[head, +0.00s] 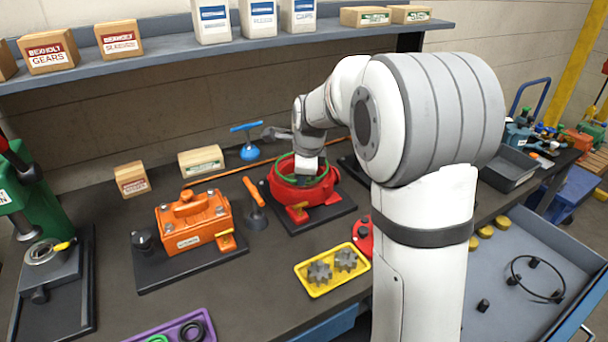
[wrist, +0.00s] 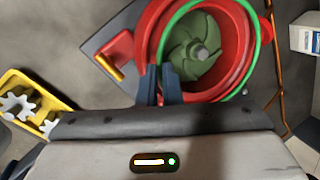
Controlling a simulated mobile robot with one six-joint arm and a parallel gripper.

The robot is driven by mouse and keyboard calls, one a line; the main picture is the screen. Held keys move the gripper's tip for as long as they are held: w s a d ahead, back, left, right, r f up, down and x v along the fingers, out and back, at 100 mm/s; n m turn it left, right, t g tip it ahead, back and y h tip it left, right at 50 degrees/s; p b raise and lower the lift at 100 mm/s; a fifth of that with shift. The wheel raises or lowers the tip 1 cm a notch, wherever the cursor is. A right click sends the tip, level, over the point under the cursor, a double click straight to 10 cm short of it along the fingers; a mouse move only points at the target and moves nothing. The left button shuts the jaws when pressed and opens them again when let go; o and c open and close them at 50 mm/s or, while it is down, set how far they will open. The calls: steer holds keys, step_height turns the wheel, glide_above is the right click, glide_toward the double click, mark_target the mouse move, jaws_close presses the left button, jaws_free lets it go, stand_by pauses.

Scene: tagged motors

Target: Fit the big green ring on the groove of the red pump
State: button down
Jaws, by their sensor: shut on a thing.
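The red pump (head: 314,193) stands on a dark base plate near the middle of the bench, its round mouth open upward. In the wrist view the red pump (wrist: 238,84) shows a green impeller (wrist: 192,60) inside. The big green ring (head: 323,181) is over the pump's rim; in the wrist view the green ring (wrist: 259,40) runs along the rim at the top and right. My gripper (wrist: 158,98) is shut on the ring's near edge, at the pump's mouth. The fingers hide that part of the ring. I cannot tell whether the ring sits in the groove.
An orange gearbox (head: 194,224) and an orange-handled tool (head: 254,196) stand left of the pump. A yellow tray (head: 310,291) with grey gears is in front. A blue T-handled tool (head: 248,150) stands behind. A purple tray (head: 207,318) holds smaller rings.

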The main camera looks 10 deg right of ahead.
steer(key=shift+f+b, duration=0.45)
steer(key=shift+f, duration=0.25)
stand_by(0.4)
steer(key=shift+r, duration=0.25)
stand_by(0.6)
steer(key=c, duration=1.5)
jaws_free()
steer(key=shift+o, duration=0.2)
steer(key=o, duration=0.5)
steer(key=shift+s, duration=0.1)
steer(key=shift+r+p, duration=0.7)
steer(key=shift+p, duration=0.05)
